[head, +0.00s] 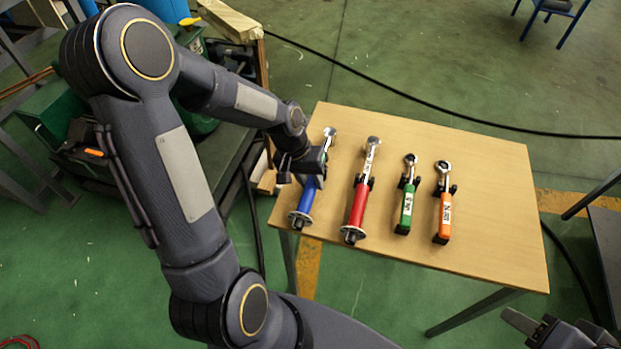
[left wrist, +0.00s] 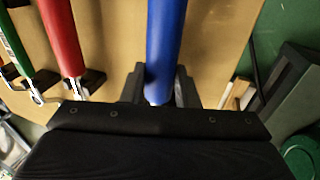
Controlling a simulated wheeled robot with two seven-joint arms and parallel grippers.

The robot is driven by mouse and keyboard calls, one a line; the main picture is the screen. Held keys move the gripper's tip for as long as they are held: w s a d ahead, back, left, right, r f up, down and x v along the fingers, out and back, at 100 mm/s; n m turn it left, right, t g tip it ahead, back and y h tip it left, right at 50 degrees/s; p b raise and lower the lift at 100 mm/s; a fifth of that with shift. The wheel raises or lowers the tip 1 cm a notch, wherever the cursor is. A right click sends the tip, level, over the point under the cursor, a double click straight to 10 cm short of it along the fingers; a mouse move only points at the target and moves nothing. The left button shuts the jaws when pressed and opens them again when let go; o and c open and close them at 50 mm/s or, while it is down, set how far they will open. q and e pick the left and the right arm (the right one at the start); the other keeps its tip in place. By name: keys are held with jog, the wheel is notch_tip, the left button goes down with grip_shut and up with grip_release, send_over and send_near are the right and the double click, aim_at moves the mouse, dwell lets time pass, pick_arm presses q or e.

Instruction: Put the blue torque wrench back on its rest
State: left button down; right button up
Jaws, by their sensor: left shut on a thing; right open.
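The blue torque wrench (head: 305,202) is at the left end of the wooden table, its silver ratchet head toward the far edge and its blue handle toward the near edge. My left gripper (head: 316,170) is shut on it near the top of the handle. In the left wrist view the blue handle (left wrist: 165,45) runs between the two dark fingers. The blue wrench's rest is not distinguishable; my gripper covers that area. I cannot tell whether the wrench touches a rest. My right gripper (head: 532,325) is open and empty at the lower right, apart from the table.
A red wrench (head: 358,205), a green wrench (head: 405,208) and an orange wrench (head: 443,215) lie on black rests to the right. The table (head: 500,205) is bare on its right side. Green containers and a shelf stand left of the table.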

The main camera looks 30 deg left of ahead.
pick_arm(q)
jog(key=c, duration=1.2)
grip_release()
jog(key=shift+o, duration=0.8)
jog(key=w+v, duration=0.1)
jog(key=v, duration=0.6)
jog(key=shift+s+r+p, duration=0.35)
jog(key=shift+s+r, duration=0.05)
jog(key=shift+s, duration=0.15)
jog(key=shift+a, duration=0.1)
jog(key=s+d+r+t+p, duration=0.1)
jog(key=s+d+r+t, duration=0.1)
jog(key=s+r, duration=0.3)
jog(key=s+d+r+m+t+p, duration=0.1)
jog(key=s+d+r, duration=0.3)
jog(key=s, duration=0.7)
jog(key=shift+r+t+h, duration=0.3)
jog(key=shift+r+t, duration=0.3)
jog(key=shift+r, duration=0.05)
